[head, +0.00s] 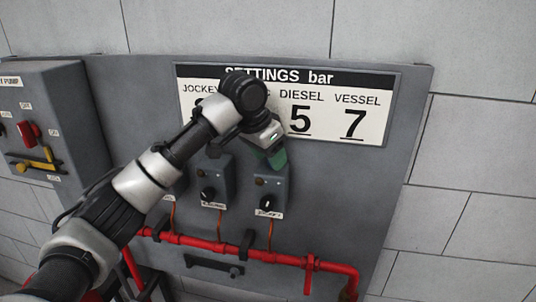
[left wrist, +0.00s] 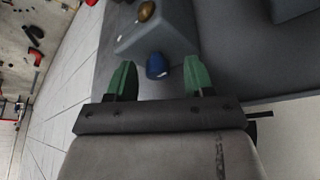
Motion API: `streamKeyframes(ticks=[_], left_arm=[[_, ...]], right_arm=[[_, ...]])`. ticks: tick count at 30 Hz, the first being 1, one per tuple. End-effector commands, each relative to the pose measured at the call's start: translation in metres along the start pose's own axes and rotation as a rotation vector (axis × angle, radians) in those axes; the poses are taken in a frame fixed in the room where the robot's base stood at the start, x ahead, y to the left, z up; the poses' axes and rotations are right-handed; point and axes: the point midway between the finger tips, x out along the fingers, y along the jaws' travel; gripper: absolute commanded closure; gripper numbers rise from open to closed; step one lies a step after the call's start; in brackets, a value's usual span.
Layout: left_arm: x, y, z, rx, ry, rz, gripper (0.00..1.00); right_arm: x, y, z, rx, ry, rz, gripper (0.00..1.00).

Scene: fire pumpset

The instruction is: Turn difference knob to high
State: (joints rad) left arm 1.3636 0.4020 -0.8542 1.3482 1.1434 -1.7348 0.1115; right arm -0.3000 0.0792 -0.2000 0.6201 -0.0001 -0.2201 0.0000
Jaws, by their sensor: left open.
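My left gripper (head: 274,157) has green fingers and is in front of the upper part of the rightmost grey switch box (head: 283,187). In the left wrist view the gripper (left wrist: 155,82) is open, its two fingers apart with nothing held. In the head view that box bears a brown knob (head: 259,182) and a black knob (head: 268,203). I cannot read which is the difference knob. My right gripper is not in view.
A settings sign (head: 345,120) hangs above the boxes, partly hidden by my arm. Another switch box (head: 220,175) is to the left. A red pipe (head: 290,257) runs below. A grey cabinet (head: 60,120) with a red switch and yellow lever stands left.

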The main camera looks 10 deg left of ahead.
Motion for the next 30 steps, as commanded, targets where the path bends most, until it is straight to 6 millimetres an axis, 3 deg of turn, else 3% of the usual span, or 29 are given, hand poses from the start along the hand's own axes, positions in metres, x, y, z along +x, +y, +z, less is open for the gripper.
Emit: streamKeyframes(ticks=[5, 15, 21, 30], left_arm=[[-0.009, 0.0, 0.0, 0.001, 0.003, 0.0, 0.47], [-0.074, -0.002, 0.002, -0.001, 0.005, -0.001, 0.47], [-0.102, -0.003, 0.002, -0.002, 0.002, 0.0, 0.47], [-0.109, -0.003, 0.002, -0.001, 0.001, 0.001, 0.47]], right_arm=[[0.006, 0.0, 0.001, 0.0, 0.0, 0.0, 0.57], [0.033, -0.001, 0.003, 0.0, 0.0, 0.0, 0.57], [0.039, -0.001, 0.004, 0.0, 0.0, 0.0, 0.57], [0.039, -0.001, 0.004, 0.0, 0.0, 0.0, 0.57]])
